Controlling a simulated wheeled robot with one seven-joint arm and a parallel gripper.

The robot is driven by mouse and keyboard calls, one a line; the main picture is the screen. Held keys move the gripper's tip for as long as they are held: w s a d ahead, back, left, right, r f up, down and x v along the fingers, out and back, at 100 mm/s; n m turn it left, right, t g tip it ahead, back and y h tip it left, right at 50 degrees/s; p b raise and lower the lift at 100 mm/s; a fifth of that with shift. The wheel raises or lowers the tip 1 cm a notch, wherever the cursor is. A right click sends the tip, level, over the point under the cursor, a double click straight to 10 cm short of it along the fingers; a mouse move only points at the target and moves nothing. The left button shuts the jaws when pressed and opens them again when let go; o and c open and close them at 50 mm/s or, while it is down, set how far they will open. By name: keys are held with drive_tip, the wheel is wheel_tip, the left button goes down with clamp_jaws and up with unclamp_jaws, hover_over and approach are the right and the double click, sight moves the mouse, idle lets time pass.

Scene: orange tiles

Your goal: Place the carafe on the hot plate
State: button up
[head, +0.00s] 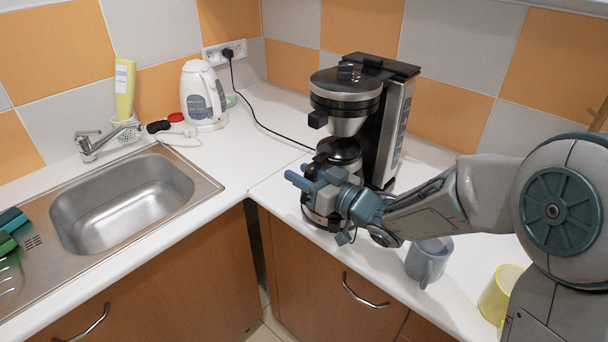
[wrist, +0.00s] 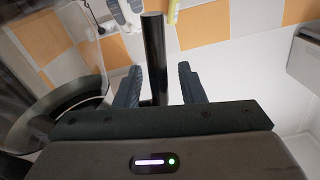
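The coffee maker (head: 398,120) stands on the counter by the tiled wall, black and steel. The carafe (head: 342,150) has a black lid and is under the brew basket, largely hidden behind my gripper. In the wrist view its glass body (wrist: 40,62) fills the left side. My gripper (head: 306,178) is at the carafe's front. The wrist view shows its fingers (wrist: 160,88) open, one on each side of the upright black handle (wrist: 153,50), with a clear gap on the right. The hot plate is hidden; I cannot tell whether the carafe rests on it.
A grey-blue mug (head: 428,262) and a yellow mug (head: 497,296) stand on the counter below my arm. The sink (head: 120,205) is at left. A white kettle (head: 203,95) stands at the back, and a black cord (head: 262,122) crosses the clear counter.

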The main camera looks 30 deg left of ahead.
drive_tip(key=b+v, duration=0.1)
drive_tip(key=v, duration=1.1)
drive_tip(key=shift+r, duration=0.1)
idle(1.8)
